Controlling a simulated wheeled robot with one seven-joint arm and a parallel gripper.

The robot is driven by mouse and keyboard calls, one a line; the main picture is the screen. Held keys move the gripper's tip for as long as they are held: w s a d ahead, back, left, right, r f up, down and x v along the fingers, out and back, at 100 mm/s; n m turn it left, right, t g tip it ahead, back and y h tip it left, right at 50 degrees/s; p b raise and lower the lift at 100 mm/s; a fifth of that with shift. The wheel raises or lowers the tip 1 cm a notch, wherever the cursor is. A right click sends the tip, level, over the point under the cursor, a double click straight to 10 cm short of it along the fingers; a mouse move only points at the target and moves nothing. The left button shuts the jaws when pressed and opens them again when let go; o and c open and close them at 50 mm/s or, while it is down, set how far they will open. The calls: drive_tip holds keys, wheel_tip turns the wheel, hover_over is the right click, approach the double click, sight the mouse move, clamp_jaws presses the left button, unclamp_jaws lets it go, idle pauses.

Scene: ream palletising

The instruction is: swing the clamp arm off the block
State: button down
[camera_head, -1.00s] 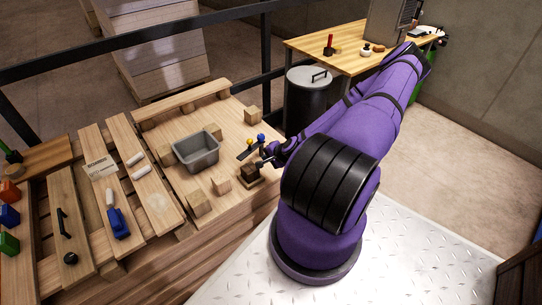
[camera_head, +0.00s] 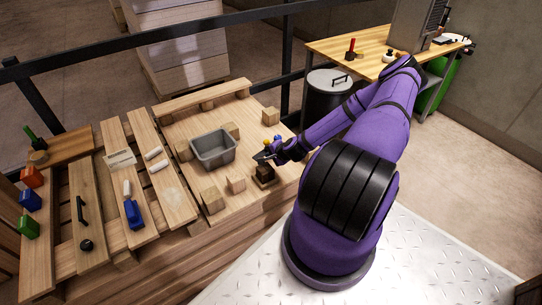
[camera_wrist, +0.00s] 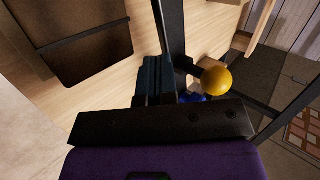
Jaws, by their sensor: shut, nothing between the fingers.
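The clamp's small dark base block (camera_head: 264,175) stands on the right part of the pallet. A yellow ball (camera_head: 267,143) and a blue knob (camera_head: 277,138) show just behind my gripper. My gripper (camera_head: 262,157) is shut and empty, low over the base block. It hides most of the clamp arm, so I cannot tell its angle or whether the fingers touch it. In the wrist view the yellow ball (camera_wrist: 216,81) is right of the fingers, with the blue knob (camera_wrist: 191,98) partly hidden below it. A dark bar (camera_wrist: 171,30) runs up from the fingers.
A grey metal tray (camera_head: 213,150) stands left of the clamp. Several wooden blocks, one of them (camera_head: 236,184) near the clamp, lie around it. A black railing (camera_head: 180,38) runs behind the pallet. A dark bin (camera_head: 328,100) stands behind my arm.

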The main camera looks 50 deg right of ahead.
sight(261, 152)
drive_tip(key=shift+w+a, duration=0.1)
drive_tip(key=shift+w+m+h, duration=0.15)
drive_tip(key=shift+m+h, duration=0.15)
drive_tip(key=shift+m, duration=0.1)
drive_tip(key=shift+w+a, duration=0.1)
drive_tip(key=shift+w, duration=0.1)
drive_tip(key=shift+w+a+m+h, duration=0.15)
drive_tip(key=shift+w+m+h, duration=0.4)
drive_tip(key=shift+m, duration=0.1)
drive_tip(key=shift+w+a+m+h, duration=0.15)
drive_tip(key=shift+w+m+h, duration=0.25)
drive_tip(key=shift+m+h, duration=0.2)
drive_tip(key=w+m+g+h, duration=0.1)
drive_tip(key=w+m+h, duration=0.1)
drive_tip(key=m, duration=0.1)
drive_tip(key=shift+w, duration=0.15)
drive_tip(key=shift+w+d+m+g+h, duration=0.4)
drive_tip(key=shift+w+m+g+h, duration=0.15)
drive_tip(key=shift+w+m, duration=0.3)
drive_tip(key=shift+w+d+m+g+h, duration=0.4)
drive_tip(key=shift+w+m+g, duration=0.25)
drive_tip(key=shift+w+m, duration=0.2)
drive_tip(key=shift+w+d+m+g+h, duration=0.4)
drive_tip(key=shift+w+m+g+h, duration=0.15)
drive_tip(key=shift+w+m, duration=0.3)
drive_tip(key=shift+s, duration=0.1)
